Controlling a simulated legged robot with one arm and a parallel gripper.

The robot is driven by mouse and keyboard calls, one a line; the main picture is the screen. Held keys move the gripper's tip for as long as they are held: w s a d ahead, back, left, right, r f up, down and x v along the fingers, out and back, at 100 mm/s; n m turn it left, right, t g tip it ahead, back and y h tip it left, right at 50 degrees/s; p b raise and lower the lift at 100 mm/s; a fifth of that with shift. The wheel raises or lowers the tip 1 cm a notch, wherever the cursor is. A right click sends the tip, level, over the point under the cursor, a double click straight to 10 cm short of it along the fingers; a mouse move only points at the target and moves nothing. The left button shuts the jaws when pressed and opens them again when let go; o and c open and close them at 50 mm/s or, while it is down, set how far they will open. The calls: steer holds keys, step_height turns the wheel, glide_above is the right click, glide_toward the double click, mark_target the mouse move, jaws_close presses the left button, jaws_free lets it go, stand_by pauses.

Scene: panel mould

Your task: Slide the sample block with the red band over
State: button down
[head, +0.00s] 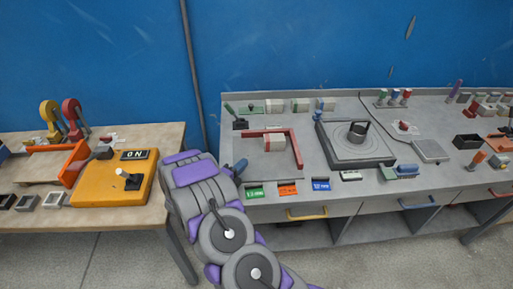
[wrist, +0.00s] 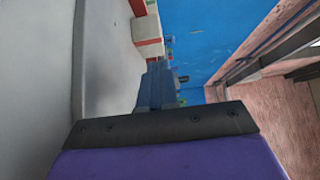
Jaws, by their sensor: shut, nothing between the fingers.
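A pale block (head: 274,143) sits on a grey plate on the right-hand bench, beside an L-shaped red rail (head: 296,148). Its red band cannot be told apart from the rail in the head view. In the wrist view a pale block with a red band (wrist: 149,42) shows ahead, just beyond my fingers. My gripper (head: 240,167) is low at the bench's left front, left of the plate and apart from the block. In the wrist view the blue-grey fingers (wrist: 158,85) are together and empty. My arm hides part of the bench's left edge.
Several more pale blocks (head: 300,104) stand along the back of the bench. A dark turntable (head: 357,143) is to the right of the plate. Green, orange and blue labels (head: 288,189) lie at the front. A wooden table with a yellow switch box (head: 115,180) is at left.

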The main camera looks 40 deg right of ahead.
mark_target(265, 142)
steer(key=b+x, duration=0.2)
steer(key=x, duration=1)
steer(key=shift+d+f, duration=0.1)
steer(key=shift+d, duration=0.2)
steer(key=x, duration=0.5)
steer(key=shift+w+d, duration=0.1)
steer(key=shift+w, duration=0.05)
